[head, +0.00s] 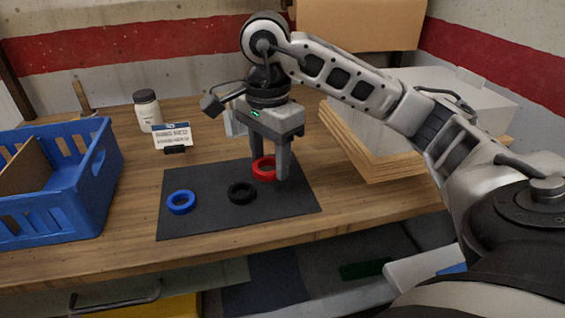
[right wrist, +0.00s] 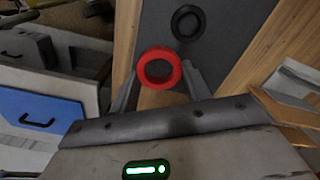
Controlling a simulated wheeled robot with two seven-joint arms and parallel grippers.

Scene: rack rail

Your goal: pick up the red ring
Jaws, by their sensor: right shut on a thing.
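The red ring (head: 262,169) is between the fingers of my right gripper (head: 269,176) over the right part of the dark mat (head: 221,221). In the right wrist view, my right gripper (right wrist: 160,85) is shut on the red ring (right wrist: 159,86), with one finger on each side of it. I cannot tell whether the ring touches the mat. A black ring (head: 242,193) lies on the mat to the left of the gripper, and it also shows in the right wrist view (right wrist: 188,37). A blue ring (head: 181,202) lies farther left on the mat. My left gripper is not in view.
A blue crate (head: 70,212) stands at the left of the wooden table (head: 135,262). A white bottle (head: 148,112) and a small sign (head: 173,136) stand behind the mat. Stacked boards and a white box (head: 463,98) lie to the right, close to my right arm.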

